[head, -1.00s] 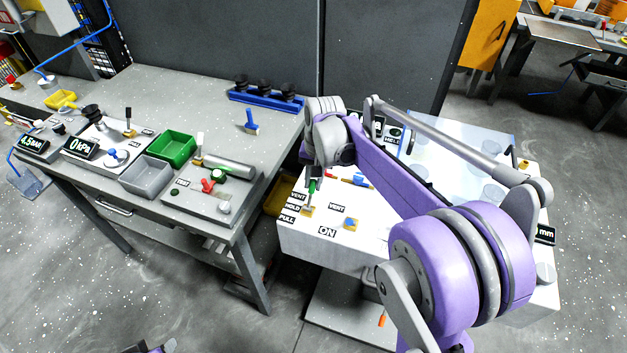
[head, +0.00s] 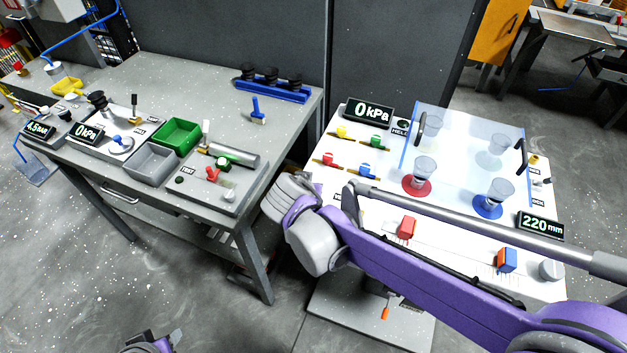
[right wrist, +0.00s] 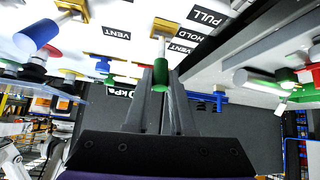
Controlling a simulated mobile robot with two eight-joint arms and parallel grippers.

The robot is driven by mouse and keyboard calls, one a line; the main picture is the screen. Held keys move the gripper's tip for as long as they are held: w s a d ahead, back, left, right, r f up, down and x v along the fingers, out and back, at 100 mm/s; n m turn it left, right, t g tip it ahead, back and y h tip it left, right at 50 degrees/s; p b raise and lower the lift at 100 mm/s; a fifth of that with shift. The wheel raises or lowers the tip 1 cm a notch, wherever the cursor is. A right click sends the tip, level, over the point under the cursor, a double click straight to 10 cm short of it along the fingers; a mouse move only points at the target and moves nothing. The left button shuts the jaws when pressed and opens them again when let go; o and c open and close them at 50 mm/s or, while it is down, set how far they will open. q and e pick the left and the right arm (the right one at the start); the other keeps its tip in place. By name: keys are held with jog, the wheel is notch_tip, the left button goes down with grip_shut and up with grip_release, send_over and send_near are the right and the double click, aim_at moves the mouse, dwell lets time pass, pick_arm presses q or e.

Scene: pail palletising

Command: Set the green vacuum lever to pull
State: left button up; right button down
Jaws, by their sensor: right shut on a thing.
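The green vacuum lever (right wrist: 160,82) is a short green grip on a pale stem, rising from a brass base (right wrist: 165,27) on the white panel. My right gripper (right wrist: 161,92) has its two dark fingers closed around the green grip. Labels PULL (right wrist: 207,14), HOLD (right wrist: 207,32) and VENT (right wrist: 180,48) stand beside the lever; which one it points to I cannot tell. In the head view my right arm hides the lever and right fingers. A part of my left gripper (head: 172,339) shows at the bottom edge; its jaws are unclear.
The white panel (head: 345,150) bears red, blue, yellow and green valves, a clear cover (head: 458,130) and cups. Its vacuum display (head: 368,112) reads 0 kPa. Close by are a blue-gripped lever (right wrist: 36,32) and the grey workbench (head: 210,85).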

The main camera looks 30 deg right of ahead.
jog(key=shift+s+a+f+t+h+b, duration=0.3)
jog(key=shift+s+a+t+h+b, duration=0.2)
jog(key=shift+t+h+b, duration=0.2)
jog(key=shift+s+a+f+t+h+b, duration=0.35)
jog(key=shift+a+t+h+b, duration=0.25)
jog(key=shift+h, duration=0.1)
jog(key=c, duration=0.8)
grip_release()
jog(key=shift+o, duration=0.2)
jog(key=shift+r, duration=0.1)
jog(key=p+v, duration=0.1)
jog(key=v, duration=0.9)
jog(key=shift+s+a, duration=0.2)
jog(key=shift+s, duration=0.15)
jog(key=shift+r, duration=0.1)
